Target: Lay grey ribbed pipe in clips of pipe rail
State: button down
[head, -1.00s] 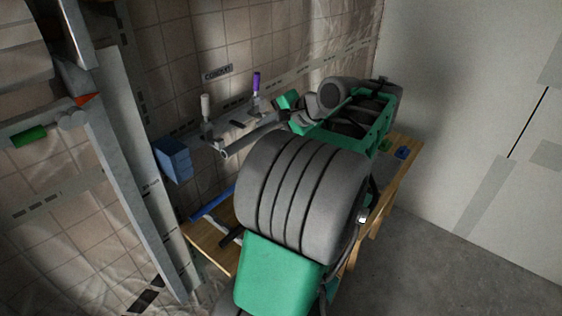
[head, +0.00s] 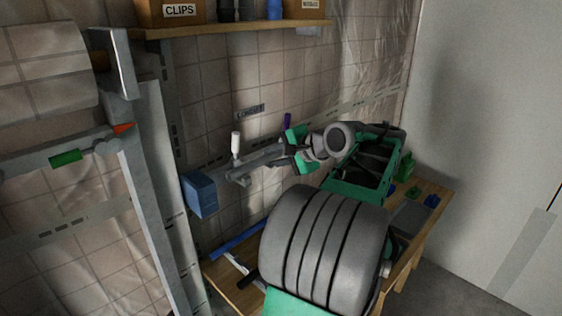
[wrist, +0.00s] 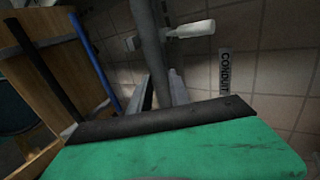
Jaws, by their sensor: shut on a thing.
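The grey pipe (head: 262,162) slants along the tiled wall in the head view, and it runs up from behind the green finger in the wrist view (wrist: 148,35). My gripper (head: 297,150), with green fingers, is shut on it near its right part. The pipe rail is on the wall beneath the CONDUIT label (head: 250,111). A white-handled lever (head: 236,143) stands by the pipe's left part; in the wrist view its handle (wrist: 190,29) is close beside the pipe. A purple handle (head: 287,120) shows just behind my gripper. The clips are mostly hidden, so I cannot tell whether the pipe is seated.
A wooden bench (head: 224,272) below holds a blue bar (head: 240,242) and a dark bar (head: 248,278). A blue block (head: 199,194) is by the wall at left. A shelf (head: 230,28) with a CLIPS box (head: 178,12) is above. A grey upright (head: 160,190) stands at left.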

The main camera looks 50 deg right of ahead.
jog(key=f+b+x, duration=0.1)
jog(key=b+x, duration=0.3)
jog(key=x, duration=0.4)
jog(key=shift+s+f, duration=0.25)
jog(key=shift+f, duration=0.1)
dwell(0.3)
jog(key=c, duration=1.1)
grip_release()
jog(key=shift+c, duration=0.2)
